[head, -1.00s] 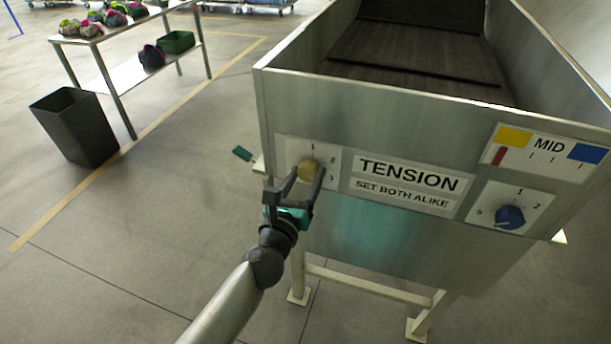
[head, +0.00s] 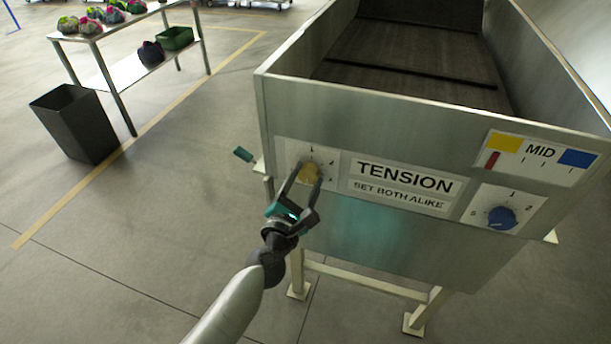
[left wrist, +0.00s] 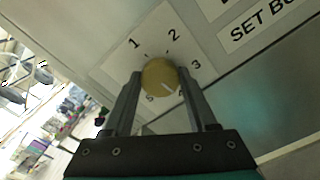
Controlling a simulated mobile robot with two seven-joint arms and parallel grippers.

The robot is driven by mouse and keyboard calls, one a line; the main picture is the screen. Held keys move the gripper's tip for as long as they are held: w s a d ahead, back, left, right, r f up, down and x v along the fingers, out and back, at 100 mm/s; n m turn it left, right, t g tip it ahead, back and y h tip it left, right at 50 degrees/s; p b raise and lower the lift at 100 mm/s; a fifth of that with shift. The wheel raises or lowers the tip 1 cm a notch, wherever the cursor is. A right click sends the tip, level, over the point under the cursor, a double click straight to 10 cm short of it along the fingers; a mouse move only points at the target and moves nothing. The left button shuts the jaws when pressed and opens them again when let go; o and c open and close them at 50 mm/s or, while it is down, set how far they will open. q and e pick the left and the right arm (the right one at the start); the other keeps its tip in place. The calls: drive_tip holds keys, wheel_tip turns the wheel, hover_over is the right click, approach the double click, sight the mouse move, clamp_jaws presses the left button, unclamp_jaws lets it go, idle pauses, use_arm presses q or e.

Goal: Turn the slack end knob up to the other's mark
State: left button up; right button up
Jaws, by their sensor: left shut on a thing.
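A yellow knob (head: 309,173) sits on a white dial plate at the left of the metal end panel. It also shows in the left wrist view (left wrist: 158,75), where its white line points down right, close to the 4. My left gripper (head: 306,179) is shut on this knob, one finger on each side; its fingers also show in the left wrist view (left wrist: 159,88). A blue knob (head: 501,217) sits on a matching plate at the right; its pale line points left, roughly toward the 5. My right gripper is out of view.
A gauge plate (head: 539,155) marked MID has a red marker at its left, under the yellow block. A TENSION label (head: 405,175) lies between the knobs. A dark bin (head: 75,122) and a table with colored bags stand at the left, apart from the arm.

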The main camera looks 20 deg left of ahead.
use_arm(q)
drive_tip(key=m+p, duration=0.1)
drive_tip(key=m, duration=0.3)
drive_tip(key=m+p, duration=0.1)
drive_tip(key=m, duration=0.2)
drive_tip(key=shift+m, duration=0.3)
drive_tip(key=m+p, duration=0.1)
drive_tip(key=m, duration=0.3)
drive_tip(key=shift+f+m+p, duration=0.1)
drive_tip(key=shift+m+p, duration=0.4)
drive_tip(key=shift+m, duration=0.6)
drive_tip(key=o, duration=1.4)
drive_tip(key=shift+c, duration=0.2)
drive_tip(key=shift+s, duration=0.15)
drive_tip(key=s, duration=1.5)
drive_tip(key=shift+a, duration=0.2)
